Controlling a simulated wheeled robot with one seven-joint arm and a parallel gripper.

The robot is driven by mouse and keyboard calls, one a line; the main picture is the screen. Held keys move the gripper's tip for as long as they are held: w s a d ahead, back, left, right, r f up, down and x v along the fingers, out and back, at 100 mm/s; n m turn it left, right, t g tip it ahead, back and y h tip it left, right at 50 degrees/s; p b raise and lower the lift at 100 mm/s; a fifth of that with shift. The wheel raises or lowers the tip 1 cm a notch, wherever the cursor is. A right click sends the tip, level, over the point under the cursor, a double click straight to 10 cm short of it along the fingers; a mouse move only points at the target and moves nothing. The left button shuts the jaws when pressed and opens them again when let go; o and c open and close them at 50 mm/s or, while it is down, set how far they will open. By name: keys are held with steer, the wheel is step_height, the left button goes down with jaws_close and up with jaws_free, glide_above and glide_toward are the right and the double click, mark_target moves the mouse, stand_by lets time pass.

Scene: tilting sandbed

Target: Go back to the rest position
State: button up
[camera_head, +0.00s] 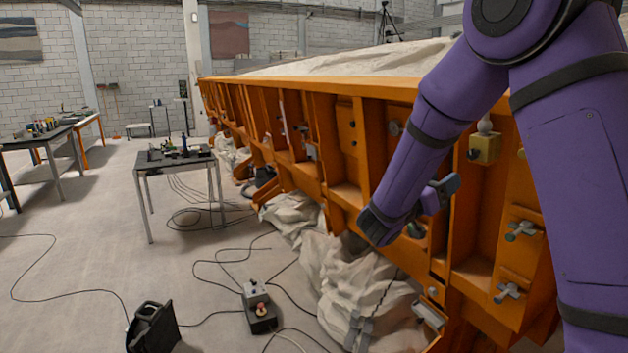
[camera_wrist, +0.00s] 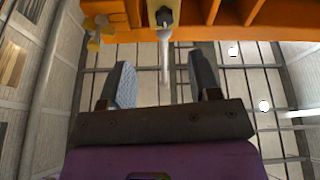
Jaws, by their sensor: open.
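My gripper shows in the wrist view (camera_wrist: 163,82) with its two fingers wide apart and nothing held between them. In the head view only a small grey-blue end part of it (camera_head: 440,192) shows beside the orange frame, partly hidden by my purple arm. A pale knob (camera_head: 486,125) stands on a brass-coloured block (camera_head: 484,148) on the frame, above and to the right of that part. In the wrist view a pale rod-like piece (camera_wrist: 164,52) appears beyond the fingers, between them in the picture. I cannot tell the distance to it.
The orange sandbed frame (camera_head: 345,190) runs along the right, with handles (camera_head: 508,292) and fittings. Crumpled pale cloth (camera_head: 345,285) lies at its foot.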

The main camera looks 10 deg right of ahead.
steer(key=s+d+r+n+g+y, duration=0.1)
steer(key=s+d+n+g+y, duration=0.2)
steer(key=s, duration=0.6)
steer(key=s+d+r+g+y, duration=0.25)
steer(key=s+g+y, duration=0.3)
steer(key=s, duration=0.45)
steer(key=s+a+n+t+y, duration=0.6)
steer(key=s+a+n+y, duration=0.3)
steer(key=s+a+y, duration=0.2)
steer(key=shift+s+a+r+y, duration=0.15)
steer(key=shift+a+r+y, duration=0.15)
steer(key=shift+y, duration=0.25)
